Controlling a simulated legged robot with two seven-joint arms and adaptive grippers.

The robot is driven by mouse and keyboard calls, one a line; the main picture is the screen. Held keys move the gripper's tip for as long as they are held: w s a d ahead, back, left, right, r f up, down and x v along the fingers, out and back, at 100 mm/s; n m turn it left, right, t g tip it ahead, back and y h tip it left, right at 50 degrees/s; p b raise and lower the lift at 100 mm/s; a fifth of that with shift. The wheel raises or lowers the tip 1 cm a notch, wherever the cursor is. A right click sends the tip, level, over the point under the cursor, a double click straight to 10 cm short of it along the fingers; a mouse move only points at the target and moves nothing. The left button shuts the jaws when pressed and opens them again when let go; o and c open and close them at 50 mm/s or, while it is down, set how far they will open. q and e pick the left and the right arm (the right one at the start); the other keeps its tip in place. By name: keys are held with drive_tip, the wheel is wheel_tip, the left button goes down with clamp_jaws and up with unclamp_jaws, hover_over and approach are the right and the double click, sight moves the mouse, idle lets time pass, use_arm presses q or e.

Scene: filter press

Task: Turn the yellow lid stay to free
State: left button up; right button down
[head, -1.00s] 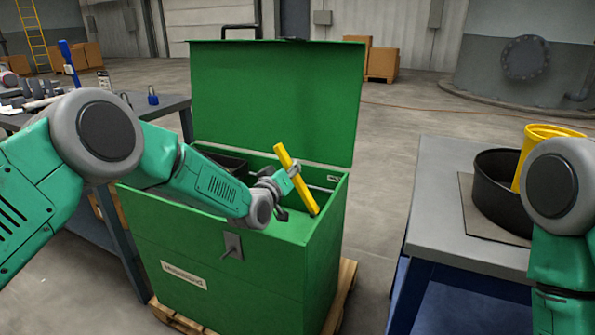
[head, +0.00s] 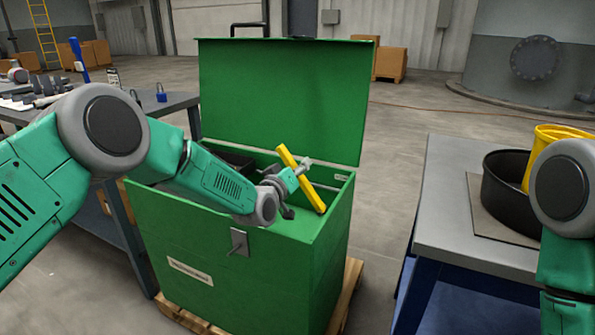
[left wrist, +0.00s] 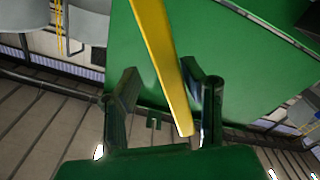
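The yellow lid stay (head: 301,180) is a flat bar at the right end of the green box (head: 250,270), below the raised lid (head: 283,95). It leans, with its upper end to the left. My left gripper (head: 298,172) is at the stay, around its middle. In the left wrist view the stay (left wrist: 164,65) runs between the two spread fingers of the left gripper (left wrist: 165,95), close to the right finger, with a gap to the left one. Whether it touches the right finger is unclear. My right gripper is out of view; only part of that arm shows.
A grey table (head: 440,210) at the right bears a black round pan (head: 505,190) and a yellow container (head: 550,140). A workbench with tools (head: 175,102) stands at the left. A latch (head: 239,242) sits on the box front. The box stands on a wooden pallet (head: 350,285).

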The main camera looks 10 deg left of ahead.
use_arm(q)
wheel_tip(320, 180, up, 9)
drive_tip(key=shift+r, duration=0.15)
